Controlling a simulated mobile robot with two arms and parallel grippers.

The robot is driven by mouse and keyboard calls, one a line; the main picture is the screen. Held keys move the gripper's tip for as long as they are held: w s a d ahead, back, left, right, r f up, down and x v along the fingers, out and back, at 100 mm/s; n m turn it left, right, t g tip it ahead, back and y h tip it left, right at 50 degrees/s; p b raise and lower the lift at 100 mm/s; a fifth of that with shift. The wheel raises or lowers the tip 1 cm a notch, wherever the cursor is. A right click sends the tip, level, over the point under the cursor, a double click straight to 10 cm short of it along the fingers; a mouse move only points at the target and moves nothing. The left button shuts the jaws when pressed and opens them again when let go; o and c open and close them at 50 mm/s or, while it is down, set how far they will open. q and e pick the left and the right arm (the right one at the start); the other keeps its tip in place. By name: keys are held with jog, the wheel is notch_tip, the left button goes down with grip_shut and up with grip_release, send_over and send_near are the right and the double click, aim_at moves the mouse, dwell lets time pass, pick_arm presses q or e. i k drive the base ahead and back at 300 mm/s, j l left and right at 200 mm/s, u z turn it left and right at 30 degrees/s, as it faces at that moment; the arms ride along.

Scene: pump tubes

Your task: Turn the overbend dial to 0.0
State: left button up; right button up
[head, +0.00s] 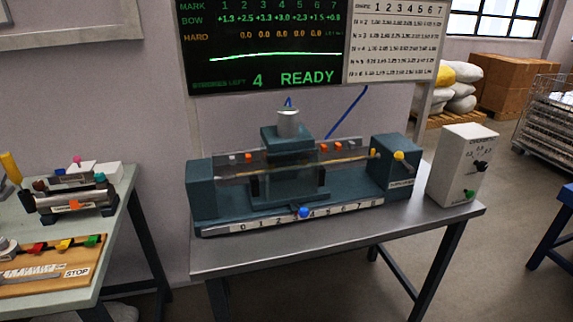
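The overbend dial (481,166) is a small black knob on the front of a white box (452,160). The box stands at the right end of the grey metal table (240,256). Small numbers are printed around the dial, but its pointer and setting are too small to read. A green button (470,193) sits below the dial on the same box. Neither of my grippers is in view.
A teal press machine (350,190) with a numbered scale and blue knob stands left of the box. A screen (265,50) behind reads READY. A side table (50,290) with fixtures is at left. Floor in front of the box is clear.

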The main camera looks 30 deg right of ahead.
aim_at(482, 166)
jog(key=z, duration=2)
